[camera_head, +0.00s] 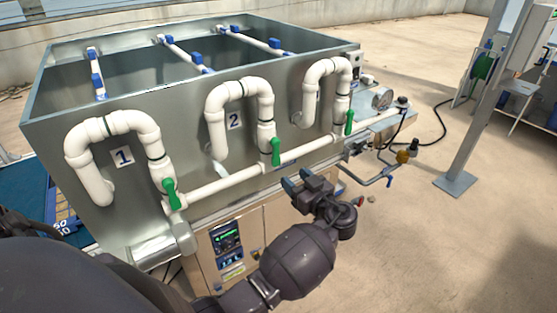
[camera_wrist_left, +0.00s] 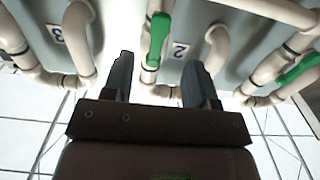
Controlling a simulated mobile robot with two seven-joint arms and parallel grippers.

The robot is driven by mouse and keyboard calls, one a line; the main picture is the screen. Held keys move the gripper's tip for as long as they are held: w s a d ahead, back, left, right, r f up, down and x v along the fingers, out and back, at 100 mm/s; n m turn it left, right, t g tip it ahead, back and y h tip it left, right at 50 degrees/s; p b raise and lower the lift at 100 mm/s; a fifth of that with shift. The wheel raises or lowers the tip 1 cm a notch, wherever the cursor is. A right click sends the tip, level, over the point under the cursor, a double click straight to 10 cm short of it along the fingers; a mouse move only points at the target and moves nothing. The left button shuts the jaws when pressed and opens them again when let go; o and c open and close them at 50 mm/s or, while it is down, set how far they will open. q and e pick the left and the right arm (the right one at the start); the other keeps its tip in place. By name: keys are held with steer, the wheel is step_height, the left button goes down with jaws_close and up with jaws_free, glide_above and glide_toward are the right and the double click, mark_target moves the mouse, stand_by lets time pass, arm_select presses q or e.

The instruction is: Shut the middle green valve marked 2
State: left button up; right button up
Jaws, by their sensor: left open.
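The middle green valve handle (camera_head: 276,152) sits on the white pipe beside the plate marked 2 (camera_head: 235,120). It stands upright, in line with the vertical pipe. My left gripper (camera_head: 297,180) is open and empty, below and slightly right of this handle, apart from it. In the left wrist view the green handle (camera_wrist_left: 158,38) shows beyond and between the two fingers (camera_wrist_left: 158,70), with the 2 plate (camera_wrist_left: 180,50) upside down beside it. My right gripper is in neither view.
Green handles stand at the left (camera_head: 171,193) and right (camera_head: 349,122) on the same white pipe run (camera_head: 225,184). A large metal tank (camera_head: 185,130) stands behind the pipes. A control panel (camera_head: 228,243) is below. Open floor (camera_head: 430,240) lies at the right.

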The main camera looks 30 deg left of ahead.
mark_target(277, 162)
arm_select(q)
steer(key=p+x, duration=0.1)
steer(key=x, duration=0.7)
steer(key=shift+p, duration=0.3)
steer(key=shift+w+a, duration=0.3)
steer(key=shift+a, duration=0.5)
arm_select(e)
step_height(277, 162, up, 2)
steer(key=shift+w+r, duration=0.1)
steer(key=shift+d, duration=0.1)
arm_select(q)
steer(key=c, duration=0.9)
jaws_close()
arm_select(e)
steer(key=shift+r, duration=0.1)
